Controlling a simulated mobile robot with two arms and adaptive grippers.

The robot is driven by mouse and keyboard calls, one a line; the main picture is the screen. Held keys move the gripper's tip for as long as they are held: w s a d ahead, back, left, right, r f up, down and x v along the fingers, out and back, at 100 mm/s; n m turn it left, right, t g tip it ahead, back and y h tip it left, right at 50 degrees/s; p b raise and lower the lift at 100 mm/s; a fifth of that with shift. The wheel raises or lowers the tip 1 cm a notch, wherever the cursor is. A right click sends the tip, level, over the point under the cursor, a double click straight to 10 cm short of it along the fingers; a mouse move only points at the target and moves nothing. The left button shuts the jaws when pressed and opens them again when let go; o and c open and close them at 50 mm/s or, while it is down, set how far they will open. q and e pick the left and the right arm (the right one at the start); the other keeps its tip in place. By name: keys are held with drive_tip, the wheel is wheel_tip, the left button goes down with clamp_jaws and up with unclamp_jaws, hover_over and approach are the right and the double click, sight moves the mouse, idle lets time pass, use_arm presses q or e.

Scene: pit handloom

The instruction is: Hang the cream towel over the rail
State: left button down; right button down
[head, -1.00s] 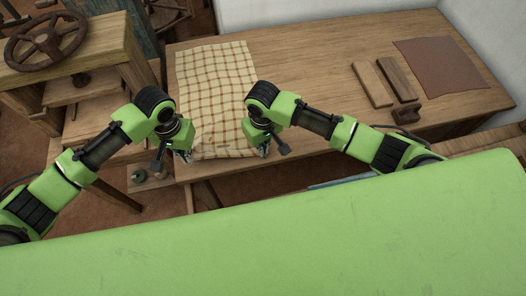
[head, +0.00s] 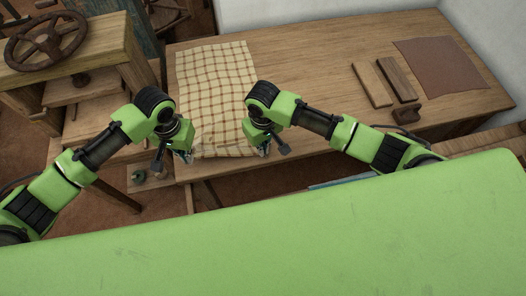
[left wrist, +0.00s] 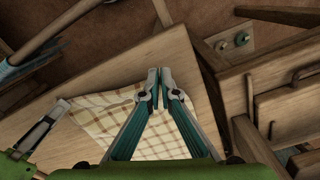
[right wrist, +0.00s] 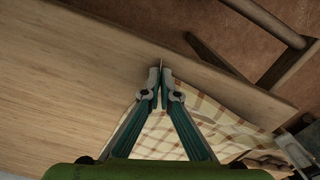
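The cream towel (head: 215,85), with a brown check, lies spread over the left end of the wooden table, its near edge at the table's front edge. My left gripper (head: 186,156) is at its near left corner. In the left wrist view my left gripper (left wrist: 159,80) has its fingertips together, with towel (left wrist: 110,105) running up to them. My right gripper (head: 265,152) is at the near right corner. In the right wrist view my right gripper (right wrist: 161,75) is also closed, with towel (right wrist: 200,112) at its fingers. I cannot clearly identify the rail.
The wooden table (head: 310,75) has free room right of the towel. Wooden blocks (head: 385,82) and a brown sheet (head: 440,62) lie at its right. The wooden loom frame (head: 100,50) with a handwheel (head: 45,40) stands close on the left.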

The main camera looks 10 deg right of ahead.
use_arm(q)
drive_tip(key=shift+a, duration=0.15)
use_arm(e)
drive_tip(key=shift+r, duration=2.5)
use_arm(q)
drive_tip(key=shift+r, duration=0.1)
use_arm(e)
drive_tip(key=shift+r, duration=0.1)
